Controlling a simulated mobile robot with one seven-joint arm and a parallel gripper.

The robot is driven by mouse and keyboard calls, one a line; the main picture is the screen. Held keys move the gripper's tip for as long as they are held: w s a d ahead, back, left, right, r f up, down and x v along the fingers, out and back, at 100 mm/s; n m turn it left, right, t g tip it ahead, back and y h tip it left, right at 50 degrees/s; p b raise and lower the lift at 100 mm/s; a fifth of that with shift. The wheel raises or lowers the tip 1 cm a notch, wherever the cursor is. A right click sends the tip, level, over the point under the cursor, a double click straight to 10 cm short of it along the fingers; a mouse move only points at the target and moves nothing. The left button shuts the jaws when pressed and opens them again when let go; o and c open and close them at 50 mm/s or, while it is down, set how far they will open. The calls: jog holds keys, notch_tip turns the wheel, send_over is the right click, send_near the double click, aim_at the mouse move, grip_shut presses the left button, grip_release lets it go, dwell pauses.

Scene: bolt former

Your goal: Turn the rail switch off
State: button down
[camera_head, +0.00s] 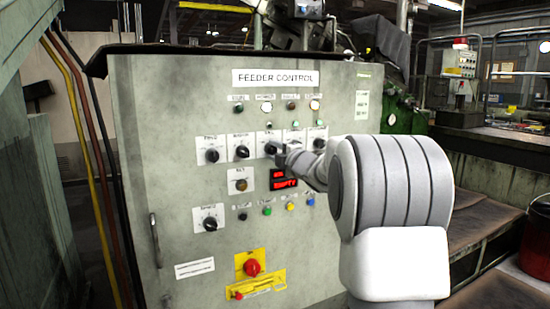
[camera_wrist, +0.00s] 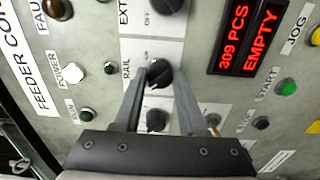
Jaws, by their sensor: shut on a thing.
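The rail switch is a black rotary knob (camera_wrist: 158,72) on a white plate marked RAIL, near the middle of the wrist view. My gripper (camera_wrist: 160,78) has its two grey fingers on either side of this knob and is shut on it. In the head view my gripper (camera_head: 279,154) reaches the upper knob row of the grey feeder control panel (camera_head: 150,110) from the right. The fingers partly cover the knob, and I cannot read which position it points to.
Other black knobs flank it closely, one above (camera_wrist: 166,5) and one below between the fingers (camera_wrist: 157,120). A red lit display (camera_head: 284,178) reads EMPTY. A red emergency button (camera_head: 252,267) is low on the panel. A door handle (camera_head: 155,240) projects at the left.

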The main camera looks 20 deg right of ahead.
dwell(0.4)
jog(key=shift+c, duration=2.3)
grip_release()
jog(key=shift+s, duration=0.1)
jog(key=s+p, duration=0.2)
jog(key=s, duration=1.5)
jog(key=shift+s+d, duration=0.15)
jog(key=shift+d, duration=0.15)
